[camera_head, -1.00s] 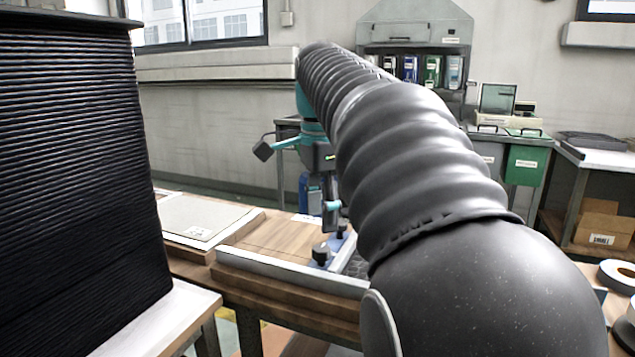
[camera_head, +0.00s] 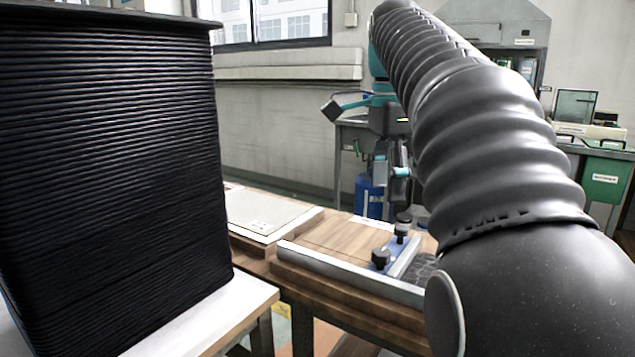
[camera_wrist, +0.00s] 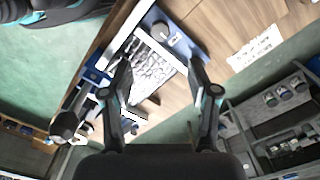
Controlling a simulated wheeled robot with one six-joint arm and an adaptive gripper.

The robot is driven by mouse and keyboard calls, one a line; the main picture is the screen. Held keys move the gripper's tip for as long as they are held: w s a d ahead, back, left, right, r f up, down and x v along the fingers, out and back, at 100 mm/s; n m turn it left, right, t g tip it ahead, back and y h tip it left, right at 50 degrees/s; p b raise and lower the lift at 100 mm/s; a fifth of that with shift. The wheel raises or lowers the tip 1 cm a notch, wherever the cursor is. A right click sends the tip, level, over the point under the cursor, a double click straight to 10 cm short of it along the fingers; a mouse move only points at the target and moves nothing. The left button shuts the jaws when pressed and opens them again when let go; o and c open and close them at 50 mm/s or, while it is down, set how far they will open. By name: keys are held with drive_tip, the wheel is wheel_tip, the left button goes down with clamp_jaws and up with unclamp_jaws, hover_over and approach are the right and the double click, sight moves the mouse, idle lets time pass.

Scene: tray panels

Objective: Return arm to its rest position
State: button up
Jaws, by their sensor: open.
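My gripper (camera_head: 392,178) hangs from the end of my ribbed dark arm, above the far side of the wooden workbench in the head view. In the wrist view my gripper (camera_wrist: 160,72) shows two black fingers spread apart, with nothing held between them. Below them lies a shiny textured grey panel (camera_wrist: 152,62) in a blue fixture (camera_wrist: 97,77) with black knobs. In the head view the fixture (camera_head: 405,258) sits on the bench, and my arm hides part of it. The fingers look clear of the panel.
A tall black ribbed stack or cover (camera_head: 110,170) stands close on the left on a white-topped table (camera_head: 215,318). A flat light panel (camera_head: 268,215) lies on the bench left of the fixture. A green bin (camera_head: 603,178) stands at the back right.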

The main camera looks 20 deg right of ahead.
drive_tip(key=s+a+f+n+t, duration=0.2)
drive_tip(key=s+a+f+n, duration=0.2)
drive_tip(key=f+n, duration=0.2)
drive_tip(key=s+a+f+n+t, duration=0.1)
drive_tip(key=s+a+f+n, duration=0.3)
drive_tip(key=f+n, duration=0.3)
drive_tip(key=s+a+f+n+t, duration=0.2)
drive_tip(key=s+a+f+n, duration=0.2)
drive_tip(key=f, duration=0.9)
drive_tip(key=s+n, duration=0.1)
drive_tip(key=n, duration=0.1)
drive_tip(key=shift+s+a+f+n+t, duration=0.15)
drive_tip(key=shift+a+n+t, duration=0.15)
